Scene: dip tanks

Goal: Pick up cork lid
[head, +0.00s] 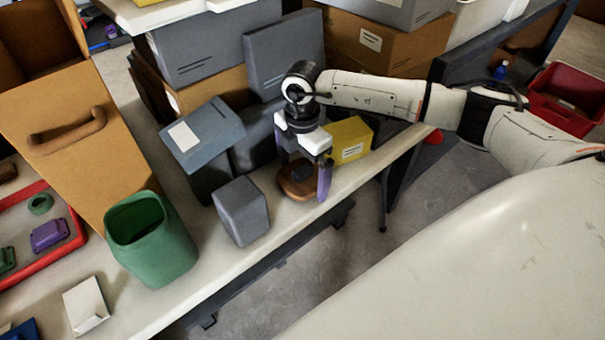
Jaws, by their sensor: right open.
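A round brown lid (296,187), which looks like the cork lid, lies on the pale bench top near its front edge. My right gripper (303,176) points down over it and hides part of it. One purple finger shows at the lid's right side; the other finger is mostly hidden. The gripper is open, and I cannot tell whether its fingers touch the lid. My left gripper is out of view.
Close around the lid are a yellow box (349,140) behind right and a grey container (241,211) to the left. A blue-grey box (205,138) and a green bin (150,240) stand further left. Free bench shows between the grey container and the lid.

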